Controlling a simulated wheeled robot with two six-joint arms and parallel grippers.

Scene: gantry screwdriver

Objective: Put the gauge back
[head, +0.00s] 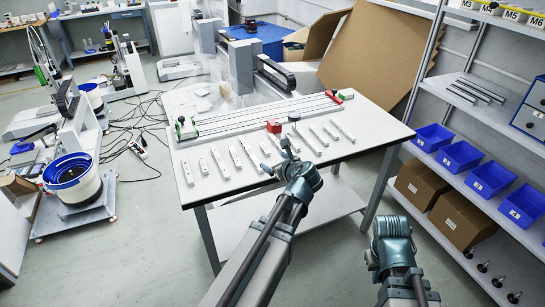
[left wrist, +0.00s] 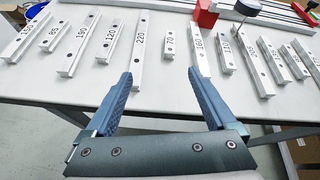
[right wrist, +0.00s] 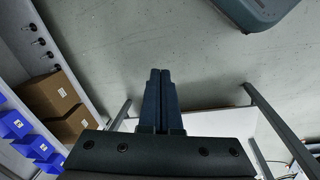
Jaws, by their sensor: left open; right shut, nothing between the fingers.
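The gauges are pale metal bars with printed numbers, lying in a row along the near part of the white table (head: 345,167). In the left wrist view the 220 bar (left wrist: 138,50), the short 70 bar (left wrist: 169,46) and the 160 bar (left wrist: 199,52) lie beyond my left gripper (left wrist: 147,75). It is open and empty; it also shows over the table's near side in the head view (head: 278,158). My right gripper (right wrist: 158,80) is shut and empty, away from the table; its arm end shows at the lower right of the head view. Which gauge is meant cannot be told.
A railed gantry (head: 260,118) with a red block (head: 273,127) stands behind the bars. A shelf rack with blue bins (head: 460,156) and brown cartons (head: 463,220) stands at right. Open floor lies between.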

